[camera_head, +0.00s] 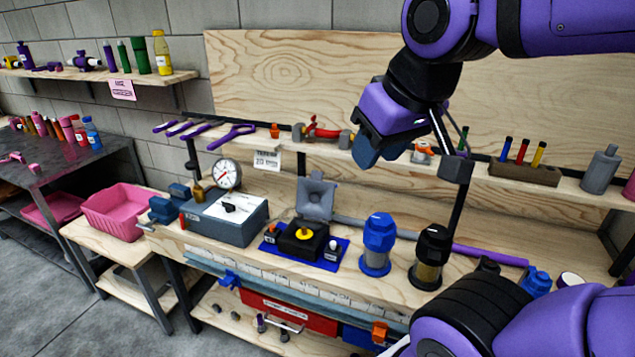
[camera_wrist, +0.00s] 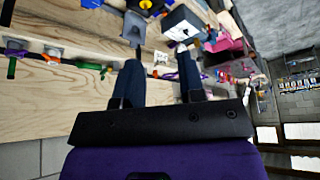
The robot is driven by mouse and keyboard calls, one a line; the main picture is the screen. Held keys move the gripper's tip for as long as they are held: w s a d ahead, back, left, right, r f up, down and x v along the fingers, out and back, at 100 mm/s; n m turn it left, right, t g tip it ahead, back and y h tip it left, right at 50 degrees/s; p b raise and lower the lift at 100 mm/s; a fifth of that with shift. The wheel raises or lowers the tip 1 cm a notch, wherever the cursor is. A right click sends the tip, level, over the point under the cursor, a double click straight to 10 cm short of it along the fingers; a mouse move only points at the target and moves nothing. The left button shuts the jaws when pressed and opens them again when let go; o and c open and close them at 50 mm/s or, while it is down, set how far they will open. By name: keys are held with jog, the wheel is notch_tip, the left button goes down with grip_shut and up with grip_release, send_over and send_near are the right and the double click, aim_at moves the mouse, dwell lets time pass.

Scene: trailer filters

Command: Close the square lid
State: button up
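The square lid (camera_head: 316,198) is grey and stands raised, tilted back behind a black box with a yellow round top piece (camera_head: 303,240). The box sits on a blue plate (camera_head: 332,262) on the workbench. In the wrist view, the grey lid (camera_wrist: 134,28) shows beyond the fingertips, near the top edge, with part of the black box beside it. My gripper (camera_head: 411,162) is above the bench, up and to the right of the lid in the head view, and apart from it. Its two fingers are spread with nothing between them, as the wrist view (camera_wrist: 157,78) also shows.
A grey gauge box (camera_head: 225,216) stands left of the blue plate. A blue-topped filter (camera_head: 377,245) and a black-topped filter (camera_head: 430,258) stand to its right. A shelf with tools and a marker block (camera_head: 524,174) runs behind. A pink bin (camera_head: 113,211) is at left.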

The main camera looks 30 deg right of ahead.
jog(key=o, duration=0.3)
jog(key=shift+o, duration=1.2)
jog(key=shift+w+a, duration=0.15)
jog(key=shift+w, duration=0.3)
jog(key=w+d+f+m+t, duration=0.1)
jog(key=w+f+m+t, duration=0.2)
jog(key=w, duration=1.2)
jog(key=w+f+m+t, duration=0.1)
jog(key=w+f+m, duration=0.3)
jog(key=w, duration=1.1)
jog(key=m+g+h, duration=0.1)
jog(key=m+h, duration=0.3)
jog(key=h, duration=0.7)
send_near(317, 172)
jog(key=w+d, duration=0.1)
jog(key=x, duration=1)
jog(key=shift+d+f, duration=0.2)
jog(key=shift+f, duration=0.2)
